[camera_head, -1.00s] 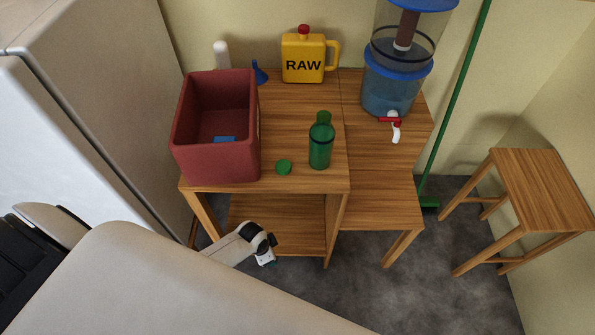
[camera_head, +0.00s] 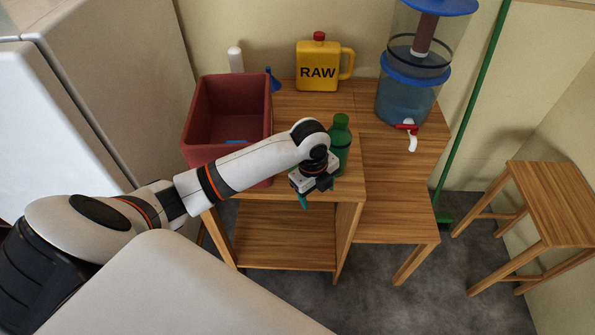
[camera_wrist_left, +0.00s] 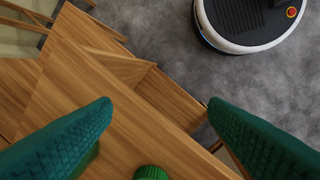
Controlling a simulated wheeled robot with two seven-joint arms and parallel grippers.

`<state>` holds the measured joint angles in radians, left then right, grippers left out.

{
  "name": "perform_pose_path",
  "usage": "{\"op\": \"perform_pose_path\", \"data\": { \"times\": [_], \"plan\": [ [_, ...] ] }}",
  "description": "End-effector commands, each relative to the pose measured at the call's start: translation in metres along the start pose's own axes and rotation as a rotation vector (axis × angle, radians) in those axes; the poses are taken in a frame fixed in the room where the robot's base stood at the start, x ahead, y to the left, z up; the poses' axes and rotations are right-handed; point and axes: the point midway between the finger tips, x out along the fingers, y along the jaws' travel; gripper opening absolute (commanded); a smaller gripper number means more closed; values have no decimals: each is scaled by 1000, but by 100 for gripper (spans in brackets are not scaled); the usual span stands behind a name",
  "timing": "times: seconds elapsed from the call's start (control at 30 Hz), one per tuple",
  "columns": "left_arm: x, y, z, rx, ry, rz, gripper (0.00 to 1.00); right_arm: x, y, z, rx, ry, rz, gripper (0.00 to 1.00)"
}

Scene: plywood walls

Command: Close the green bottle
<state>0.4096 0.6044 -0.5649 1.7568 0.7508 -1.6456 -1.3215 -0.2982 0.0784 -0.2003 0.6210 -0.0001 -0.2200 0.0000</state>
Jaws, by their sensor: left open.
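The green bottle (camera_head: 341,150) stands upright near the right front of the wooden table, partly behind my left gripper. My left gripper (camera_head: 318,192) is open and empty, at the table's front edge just in front and to the left of the bottle. In the left wrist view, its two teal fingers are spread wide over the table edge. A round, ribbed green cap (camera_wrist_left: 151,173) shows at the bottom edge between them. A little green, seemingly the bottle, shows behind the left finger. In the head view the cap is hidden behind my arm. My right gripper is not in view.
A red bin (camera_head: 225,110) stands left on the table (camera_head: 285,105). Behind are a yellow RAW jug (camera_head: 318,75), a blue funnel (camera_head: 272,80) and a white bottle (camera_head: 235,60). A water dispenser (camera_head: 408,100) stands right. A stool (camera_head: 560,195) is far right.

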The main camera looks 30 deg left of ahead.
Motion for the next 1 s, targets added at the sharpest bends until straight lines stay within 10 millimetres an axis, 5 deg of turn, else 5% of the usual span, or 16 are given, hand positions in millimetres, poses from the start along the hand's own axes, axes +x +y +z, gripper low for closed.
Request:
{"op": "perform_pose_path", "data": {
  "times": [0.1, 0.4, 0.63, 1.0],
  "plan": [
    [-34, 18, -41, 188, 34, -42, 69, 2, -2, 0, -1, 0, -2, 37],
    [-88, 28, -92, 443, 29, -113, 69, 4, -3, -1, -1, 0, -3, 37],
    [-100, 29, -101, 491, 22, -125, 69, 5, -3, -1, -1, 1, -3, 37],
    [-90, 27, -101, 490, 20, -127, 69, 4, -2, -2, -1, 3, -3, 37]
  ]
}}
